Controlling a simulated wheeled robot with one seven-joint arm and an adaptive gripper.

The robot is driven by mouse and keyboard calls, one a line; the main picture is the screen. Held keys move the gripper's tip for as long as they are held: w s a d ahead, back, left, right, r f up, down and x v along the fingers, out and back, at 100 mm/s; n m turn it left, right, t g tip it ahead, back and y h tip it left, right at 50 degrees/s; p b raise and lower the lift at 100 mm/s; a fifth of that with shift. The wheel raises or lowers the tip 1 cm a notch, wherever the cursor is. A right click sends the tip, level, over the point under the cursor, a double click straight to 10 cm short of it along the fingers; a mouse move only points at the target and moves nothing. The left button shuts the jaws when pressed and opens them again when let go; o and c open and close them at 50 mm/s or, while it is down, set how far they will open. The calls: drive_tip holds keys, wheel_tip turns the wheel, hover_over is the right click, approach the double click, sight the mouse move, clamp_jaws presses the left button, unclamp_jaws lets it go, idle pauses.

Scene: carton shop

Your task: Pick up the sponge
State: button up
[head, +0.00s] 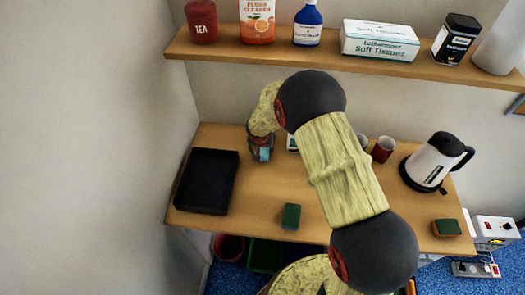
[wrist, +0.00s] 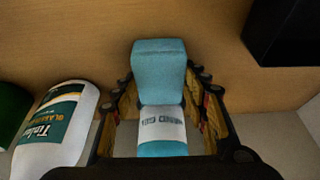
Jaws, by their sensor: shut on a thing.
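My gripper (wrist: 162,95) is shut on a light-blue block (wrist: 158,62) with a white printed band, which sits between the two fingers in the wrist view. In the head view my gripper (head: 261,142) is at the back left of the table, with a bit of the light-blue block (head: 264,154) showing. A sponge with a dark green top (head: 291,216) lies near the table's front edge. Another green-topped sponge (head: 446,227) with a brownish side lies at the front right. Whether the held block touches the table is unclear.
A black tray (head: 207,181) lies left of my gripper. A white bottle with a green label (wrist: 60,130) stands close by. Red cups (head: 383,149) and a kettle (head: 428,162) stand to the right. A stocked shelf (head: 290,57) runs above the wooden table (head: 258,192).

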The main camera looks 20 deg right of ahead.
sight(262, 149)
drive_tip(key=shift+r, duration=0.5)
wheel_tip(262, 149, up, 2)
drive_tip(key=shift+r, duration=0.15)
drive_tip(key=s+r, duration=0.9)
drive_tip(key=s, duration=0.5)
drive_tip(key=shift+r, duration=0.35)
drive_tip(key=shift+o, duration=0.8)
drive_tip(key=c, duration=0.4)
